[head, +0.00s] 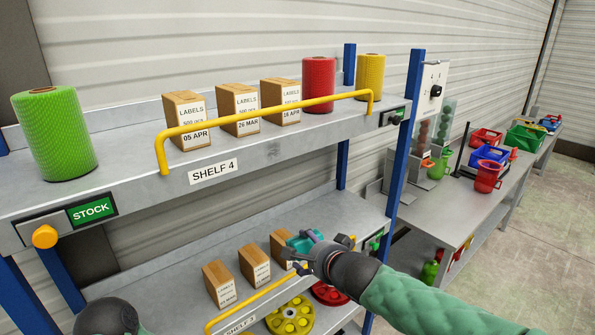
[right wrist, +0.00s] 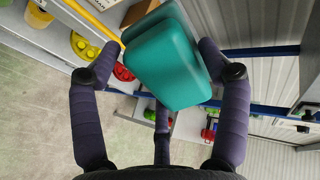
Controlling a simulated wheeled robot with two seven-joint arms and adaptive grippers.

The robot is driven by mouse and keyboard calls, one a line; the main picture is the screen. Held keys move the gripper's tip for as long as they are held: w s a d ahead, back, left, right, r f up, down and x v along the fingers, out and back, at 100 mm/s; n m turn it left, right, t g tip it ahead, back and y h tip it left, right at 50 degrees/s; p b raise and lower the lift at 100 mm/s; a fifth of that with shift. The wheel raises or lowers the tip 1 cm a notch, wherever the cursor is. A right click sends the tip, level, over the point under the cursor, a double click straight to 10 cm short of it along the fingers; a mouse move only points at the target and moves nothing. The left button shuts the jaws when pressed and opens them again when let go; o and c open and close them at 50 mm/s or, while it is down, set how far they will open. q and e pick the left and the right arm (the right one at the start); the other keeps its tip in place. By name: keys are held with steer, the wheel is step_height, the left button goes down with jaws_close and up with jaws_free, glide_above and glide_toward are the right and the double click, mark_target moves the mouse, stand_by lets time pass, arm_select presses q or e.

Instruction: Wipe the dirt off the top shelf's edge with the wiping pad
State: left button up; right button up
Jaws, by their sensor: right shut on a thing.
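The teal wiping pad (head: 301,243) is held in my right gripper (head: 310,247), in front of the lower shelf and below the top shelf's edge. In the right wrist view the pad (right wrist: 168,58) sits between the fingers of my right gripper (right wrist: 160,75), tilted. The top shelf (head: 130,131) has a grey front edge with a "SHELF 4" label (head: 213,172) and a "STOCK" sign (head: 91,210).
A yellow rail (head: 270,112) stands out along the top shelf's front. A green roll (head: 54,135), several label boxes (head: 238,108), a red roll (head: 319,84) and a yellow roll (head: 370,76) stand on it. A blue post (head: 405,140) rises at its right end.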

mark_target(305, 238)
steer(key=r+y+p, duration=0.1)
steer(key=r, duration=0.1)
steer(key=w+r+n+t+p, duration=0.1)
steer(key=r, duration=0.2)
steer(key=a+r+t+y+p, duration=0.1)
steer(key=r, duration=0.2)
steer(key=shift+w+a+r+y, duration=0.1)
steer(key=shift+w+r+y, duration=0.1)
steer(key=shift+y, duration=0.1)
step_height(305, 238, up, 11)
steer(key=a+n+y+p, duration=0.2)
steer(key=y+p, duration=0.1)
steer(key=p, duration=0.2)
steer(key=shift+t+y, duration=0.3)
steer(key=shift+t, duration=0.2)
steer(key=b+x, duration=0.2)
steer(key=x, duration=0.3)
steer(key=shift+w+a+f+b, duration=0.1)
steer(key=shift+w+a+b, duration=0.1)
steer(key=shift+w+b, duration=0.1)
steer(key=shift+p+x, duration=0.4)
steer(key=shift+x, duration=0.5)
steer(key=shift+w+d+p, duration=0.45)
steer(key=shift+d+p, duration=0.25)
steer(key=shift+p, duration=0.55)
steer(key=shift+w+d+p, duration=0.6)
steer(key=shift+d+p, duration=0.35)
steer(key=shift+p, duration=0.4)
